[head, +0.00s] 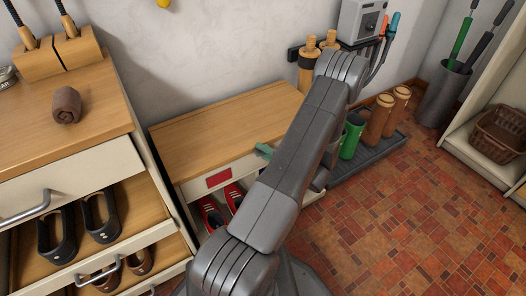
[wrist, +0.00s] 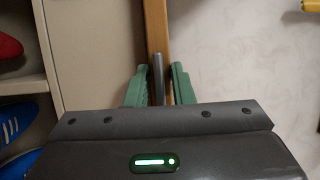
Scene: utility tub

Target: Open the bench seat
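The bench (head: 190,160) stands against the wall, its wooden seat (head: 225,125) lying flat and looking closed. In the wrist view, turned sideways, the seat's wooden edge (wrist: 156,25) runs down between the pale bench front and the wall. A small grey tab or handle (wrist: 157,75) sticks out at that edge. My gripper (wrist: 157,84) is open, its green fingers on either side of the grey piece with small gaps showing. In the head view a green finger (head: 264,151) shows at the seat's front edge; my arm hides the rest and the bench's right part.
A shoe cabinet (head: 70,165) with an open shoe drawer stands left of the bench. Red shoes (head: 212,214) sit in the bench's lower opening. A boot tray (head: 365,158) with boots stands to the right. The tiled floor (head: 420,220) at the right is clear.

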